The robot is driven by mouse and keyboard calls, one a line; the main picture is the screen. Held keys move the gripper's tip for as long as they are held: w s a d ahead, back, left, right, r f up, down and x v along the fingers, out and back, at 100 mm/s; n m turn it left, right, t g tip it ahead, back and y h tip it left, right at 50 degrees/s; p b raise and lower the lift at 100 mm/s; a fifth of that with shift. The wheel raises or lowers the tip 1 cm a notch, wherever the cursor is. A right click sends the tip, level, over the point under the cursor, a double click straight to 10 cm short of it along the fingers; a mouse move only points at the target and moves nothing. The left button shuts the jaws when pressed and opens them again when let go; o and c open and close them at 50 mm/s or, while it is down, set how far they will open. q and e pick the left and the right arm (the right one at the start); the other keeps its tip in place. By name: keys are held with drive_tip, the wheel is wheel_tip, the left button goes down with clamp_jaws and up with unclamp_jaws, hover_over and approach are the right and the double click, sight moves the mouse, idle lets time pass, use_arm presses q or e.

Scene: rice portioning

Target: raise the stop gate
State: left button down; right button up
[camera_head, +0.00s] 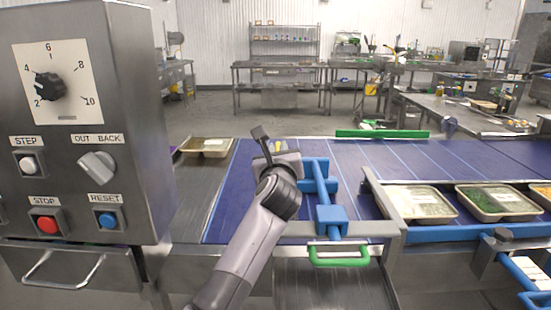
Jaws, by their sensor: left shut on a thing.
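The blue stop gate (322,185) is a bar-and-block frame at the near side of the blue conveyor belt (240,190), right of my left gripper. My left gripper (268,146) is over the belt, at the gate's far left end. It is shut on the gate, but the wrist and gripper body hide the contact. From this view I cannot tell how high the gate stands. My right gripper is not in view.
A grey control box (85,190) with dial and buttons stands at left. A tray (205,147) lies beyond it. A green handle (338,260) sits below the gate. Filled trays, one with white contents (418,219) and one with green (498,217), stand at right behind a blue rail.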

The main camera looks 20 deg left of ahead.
use_arm(q)
drive_tip(key=shift+r, duration=0.3)
drive_tip(key=c, duration=1.1)
unclamp_jaws()
drive_tip(key=shift+s+f, duration=0.1)
drive_tip(key=shift+s+d, duration=0.1)
drive_tip(key=shift+s, duration=0.1)
drive_tip(key=b+v, duration=0.1)
drive_tip(key=v, duration=0.5)
drive_tip(key=shift+s, duration=0.25)
